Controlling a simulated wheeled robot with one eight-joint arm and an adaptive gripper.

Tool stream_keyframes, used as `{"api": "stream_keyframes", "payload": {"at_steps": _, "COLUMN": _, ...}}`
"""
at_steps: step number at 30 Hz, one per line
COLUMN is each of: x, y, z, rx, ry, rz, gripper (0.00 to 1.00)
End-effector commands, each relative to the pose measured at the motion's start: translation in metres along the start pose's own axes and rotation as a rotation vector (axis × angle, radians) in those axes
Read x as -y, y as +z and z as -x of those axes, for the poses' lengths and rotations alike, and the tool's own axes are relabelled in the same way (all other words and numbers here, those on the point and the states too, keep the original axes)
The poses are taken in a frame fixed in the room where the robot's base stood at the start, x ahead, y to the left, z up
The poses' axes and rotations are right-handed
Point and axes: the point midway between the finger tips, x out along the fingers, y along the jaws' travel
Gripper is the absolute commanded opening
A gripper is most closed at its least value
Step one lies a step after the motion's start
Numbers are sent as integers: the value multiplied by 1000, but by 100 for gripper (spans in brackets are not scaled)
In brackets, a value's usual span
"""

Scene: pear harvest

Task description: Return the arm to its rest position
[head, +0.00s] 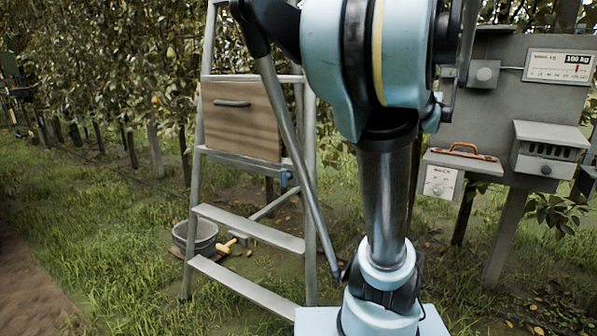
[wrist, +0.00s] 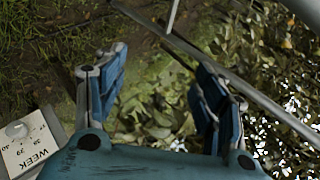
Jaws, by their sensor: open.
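My gripper (wrist: 160,95) shows in the wrist view with its two blue-padded fingers spread wide apart and nothing between them. Behind the gap are leaves and ground, out of reach of the fingertips as far as I can tell. In the head view my light-blue arm (head: 385,200) stands upright in front of the ladder and the grey panel. Its upper part runs out of the top of the picture, and the gripper is not visible there.
A metal ladder (head: 248,229) with a wooden box (head: 241,121) stands left of my arm. A grey bucket (head: 195,237) sits at its foot. A grey panel (head: 505,100) with a dial box (head: 440,181) stands at right. Grass at left is open; pear foliage lies behind.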

Motion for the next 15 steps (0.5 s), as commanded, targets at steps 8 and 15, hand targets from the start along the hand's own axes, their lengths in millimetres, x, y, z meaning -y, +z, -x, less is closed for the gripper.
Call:
{"api": "stream_keyframes", "payload": {"at_steps": 8, "x": -68, "y": 133, "z": -18, "rx": 194, "ry": 233, "rz": 302, "gripper": 64}}
{"api": "stream_keyframes", "payload": {"at_steps": 15, "x": -147, "y": 209, "z": -12, "rx": 318, "ry": 431, "rz": 567, "gripper": 64}}
